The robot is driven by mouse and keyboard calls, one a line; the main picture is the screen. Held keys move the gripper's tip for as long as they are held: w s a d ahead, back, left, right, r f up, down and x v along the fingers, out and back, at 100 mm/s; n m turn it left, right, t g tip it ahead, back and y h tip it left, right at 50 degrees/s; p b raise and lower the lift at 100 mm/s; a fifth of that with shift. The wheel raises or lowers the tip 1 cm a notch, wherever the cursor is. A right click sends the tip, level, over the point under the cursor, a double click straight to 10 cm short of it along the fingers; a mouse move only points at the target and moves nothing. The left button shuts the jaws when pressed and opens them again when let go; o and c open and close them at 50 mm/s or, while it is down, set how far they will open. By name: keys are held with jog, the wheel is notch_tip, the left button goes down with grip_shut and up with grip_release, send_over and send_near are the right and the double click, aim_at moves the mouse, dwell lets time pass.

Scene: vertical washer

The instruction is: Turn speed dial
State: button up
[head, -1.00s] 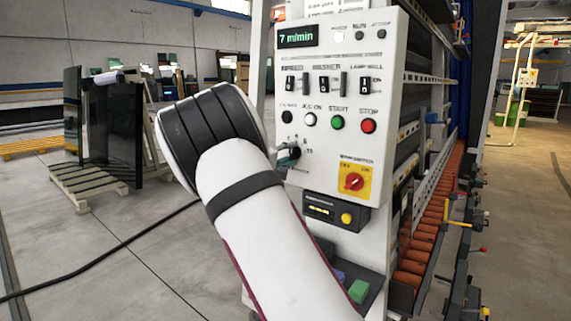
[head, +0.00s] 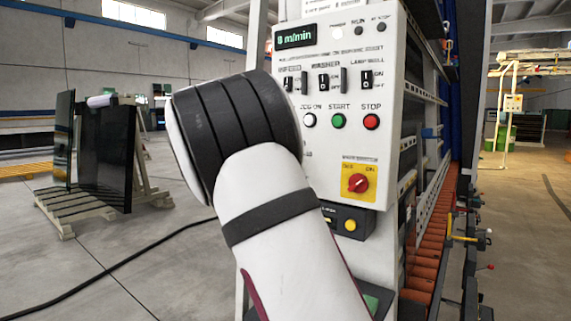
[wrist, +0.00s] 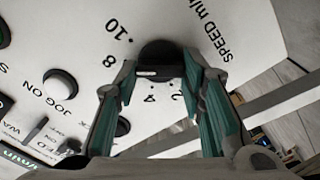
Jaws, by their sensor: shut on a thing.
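The speed dial (wrist: 162,52) is a black round knob with a white mark, on the white panel in the wrist view. Numbers 10, 8, 4 and 2 stand around it, with "SPEED m/min" lettering beside it. My gripper (wrist: 160,68) is shut on the dial, one green-padded finger on each side. In the head view my arm hides the dial and the gripper. The green digital display (head: 295,36) at the top of the control panel (head: 330,65) seems to read 8 m/min.
The panel also carries a green start button (head: 339,121), a red stop button (head: 371,121) and a red rotary switch (head: 357,183) on a yellow plate. The white jog button (wrist: 60,84) is near the fingers. A roller conveyor (head: 424,265) runs back at right.

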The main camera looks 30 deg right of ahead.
jog(key=shift+f, duration=0.15)
jog(key=o, duration=1.1)
jog(key=shift+o, duration=0.2)
jog(key=v, duration=1.2)
jog(key=shift+s+d, duration=0.1)
jog(key=shift+s, duration=0.05)
